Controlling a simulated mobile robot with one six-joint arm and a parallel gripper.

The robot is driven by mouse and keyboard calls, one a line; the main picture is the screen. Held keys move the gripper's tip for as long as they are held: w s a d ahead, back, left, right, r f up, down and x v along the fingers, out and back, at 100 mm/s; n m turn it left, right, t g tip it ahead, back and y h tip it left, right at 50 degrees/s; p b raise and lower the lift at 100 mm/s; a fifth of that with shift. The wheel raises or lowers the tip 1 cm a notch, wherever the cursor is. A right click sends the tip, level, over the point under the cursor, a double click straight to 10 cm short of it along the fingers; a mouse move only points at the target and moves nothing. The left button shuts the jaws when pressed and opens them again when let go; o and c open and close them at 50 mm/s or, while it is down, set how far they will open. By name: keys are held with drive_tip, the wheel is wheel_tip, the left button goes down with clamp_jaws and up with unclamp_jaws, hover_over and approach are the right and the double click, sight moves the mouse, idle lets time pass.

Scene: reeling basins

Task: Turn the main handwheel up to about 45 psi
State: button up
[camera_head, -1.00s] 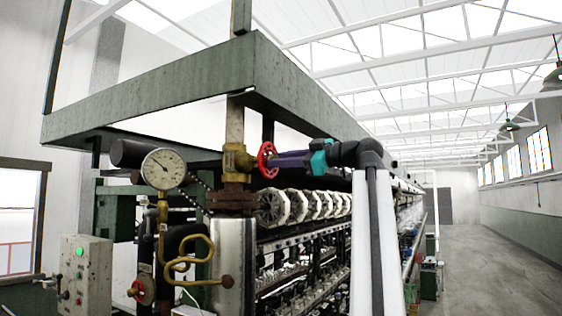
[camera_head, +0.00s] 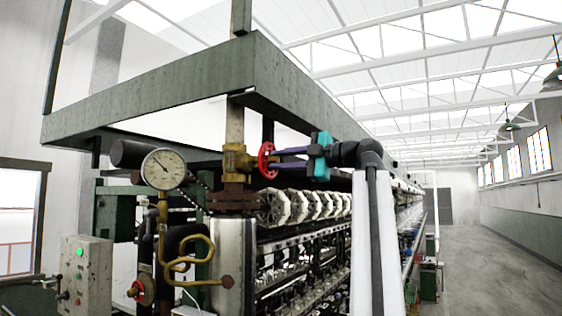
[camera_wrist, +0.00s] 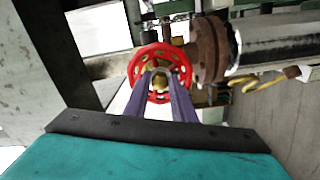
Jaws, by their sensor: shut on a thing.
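The main handwheel (camera_head: 266,161) is red and sits on the right side of a brass valve (camera_head: 238,162) on the upright pipe. In the wrist view the red handwheel (camera_wrist: 161,52) faces me, with a brass hub at its middle. My gripper (camera_head: 279,158) has purple fingers and a teal body, and reaches the wheel from the right. In the wrist view my gripper (camera_wrist: 160,75) is shut on the wheel at its hub; the exact contact is hard to see. The round pressure gauge (camera_head: 163,169) stands left of the valve. Its needle points to the upper left; its numbers are too small to read.
A smaller red valve wheel (camera_head: 137,289) is low on the left pipe. A grey control box (camera_head: 86,276) with a green light stands at lower left. A green overhead beam (camera_head: 160,100) runs above the valve. The aisle floor (camera_head: 490,250) at right is clear.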

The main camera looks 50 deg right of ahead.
drive_tip(key=shift+n, duration=1.1)
drive_tip(key=o, duration=0.9)
drive_tip(key=shift+c, duration=0.2)
drive_tip(key=shift+s, duration=0.1)
drive_tip(key=shift+p+v, duration=0.35)
drive_tip(key=shift+v, duration=1.05)
